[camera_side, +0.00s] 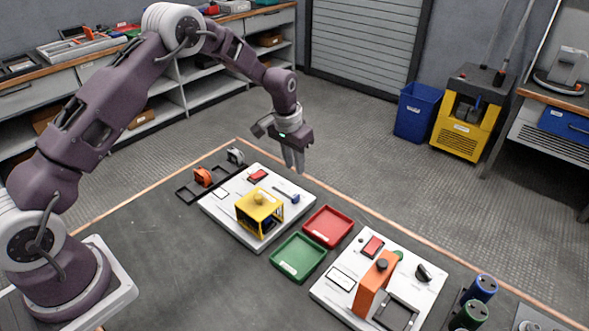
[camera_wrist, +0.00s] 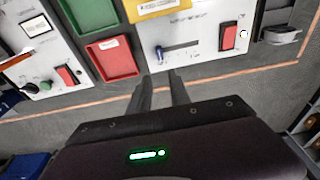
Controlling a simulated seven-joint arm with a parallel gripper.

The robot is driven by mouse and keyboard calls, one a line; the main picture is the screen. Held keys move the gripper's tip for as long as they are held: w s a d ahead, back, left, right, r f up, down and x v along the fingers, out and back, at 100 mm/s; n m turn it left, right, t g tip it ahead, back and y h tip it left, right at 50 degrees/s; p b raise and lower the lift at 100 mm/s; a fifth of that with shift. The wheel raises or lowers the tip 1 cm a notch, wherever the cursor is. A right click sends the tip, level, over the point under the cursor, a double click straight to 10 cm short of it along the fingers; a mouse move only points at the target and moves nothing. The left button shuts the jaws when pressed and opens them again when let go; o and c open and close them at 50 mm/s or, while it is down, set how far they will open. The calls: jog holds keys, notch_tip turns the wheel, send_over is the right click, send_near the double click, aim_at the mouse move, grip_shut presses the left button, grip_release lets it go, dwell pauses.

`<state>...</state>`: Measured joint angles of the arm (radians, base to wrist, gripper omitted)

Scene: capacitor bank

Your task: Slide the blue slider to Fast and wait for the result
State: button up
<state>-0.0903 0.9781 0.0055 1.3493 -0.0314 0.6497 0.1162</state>
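The blue slider (camera_side: 295,198) sits on a white panel (camera_side: 225,207), at the end of its dark slot nearest the red tray. In the wrist view the blue slider (camera_wrist: 159,53) is at the left end of the slot. The printing by the slot is too small to read. My gripper (camera_side: 294,171) hangs above and behind the panel's far edge, fingers pointing down, apart from the slider. In the wrist view my gripper (camera_wrist: 160,77) shows two fingers with an empty gap between them, just below the slider.
A yellow-framed fixture (camera_side: 259,209) stands on the same panel, with a red switch (camera_side: 257,175) behind it. A red tray (camera_side: 328,226) and a green tray (camera_side: 298,258) lie beside it. A second panel (camera_side: 327,290) carries an orange fixture (camera_side: 371,287).

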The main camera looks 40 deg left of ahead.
aim_at(295, 196)
jog(key=f, duration=0.3)
jog(key=shift+w+a, duration=0.1)
jog(key=shift+w, duration=0.1)
jog(key=shift+f, duration=4.35)
grip_shut()
jog(key=shift+a+r, duration=0.1)
jog(key=shift+a, duration=4.35)
jog(key=shift+o, duration=0.2)
grip_release()
